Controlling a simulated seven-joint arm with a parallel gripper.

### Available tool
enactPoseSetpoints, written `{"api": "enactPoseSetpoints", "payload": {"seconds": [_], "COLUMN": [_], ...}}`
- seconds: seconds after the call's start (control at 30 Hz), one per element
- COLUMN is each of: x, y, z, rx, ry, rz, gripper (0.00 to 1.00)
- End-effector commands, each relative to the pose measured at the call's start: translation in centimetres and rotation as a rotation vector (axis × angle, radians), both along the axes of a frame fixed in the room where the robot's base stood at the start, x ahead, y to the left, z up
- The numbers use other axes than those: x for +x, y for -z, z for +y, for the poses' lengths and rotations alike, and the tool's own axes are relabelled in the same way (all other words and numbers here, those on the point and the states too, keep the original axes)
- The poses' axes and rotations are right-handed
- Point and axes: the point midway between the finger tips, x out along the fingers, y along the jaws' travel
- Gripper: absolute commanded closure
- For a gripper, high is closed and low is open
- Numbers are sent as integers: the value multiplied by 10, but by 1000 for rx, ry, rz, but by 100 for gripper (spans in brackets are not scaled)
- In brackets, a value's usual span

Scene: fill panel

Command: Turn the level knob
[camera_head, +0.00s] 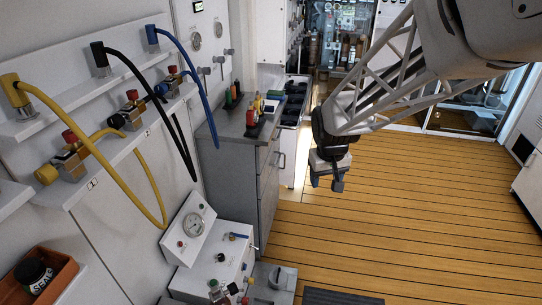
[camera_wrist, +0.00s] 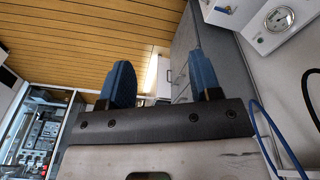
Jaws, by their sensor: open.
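A white panel box (camera_head: 196,262) stands at the bottom centre of the head view. Its sloped face carries a round gauge (camera_head: 193,225), and a small black knob (camera_head: 221,257) sits below it. Several small green, red and dark fittings lie lower down. I cannot tell which one is the level knob. My gripper (camera_head: 329,180) hangs in the air up and to the right of the panel, well apart from it. In the wrist view its two blue fingers (camera_wrist: 162,80) are spread with nothing between them. The gauge (camera_wrist: 279,18) shows there at the top right.
Yellow, black and blue hoses (camera_head: 88,148) hang from wall valves on the left. A grey cabinet (camera_head: 236,165) with small items on top stands behind the panel. An orange bin (camera_head: 62,272) holds a black jar (camera_head: 33,272). The wooden floor (camera_head: 400,205) at right is clear.

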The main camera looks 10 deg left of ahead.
Motion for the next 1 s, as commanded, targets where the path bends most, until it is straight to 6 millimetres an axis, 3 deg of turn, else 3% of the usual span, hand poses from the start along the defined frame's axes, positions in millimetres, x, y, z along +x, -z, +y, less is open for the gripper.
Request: {"api": "enactPoseSetpoints", "payload": {"seconds": [0.5,1.0], "x": [62,92], "y": [90,198], "z": [97,196], "rx": [-23,-43], "ry": [-153,-300], "rz": [30,56], "gripper": [42,42]}}
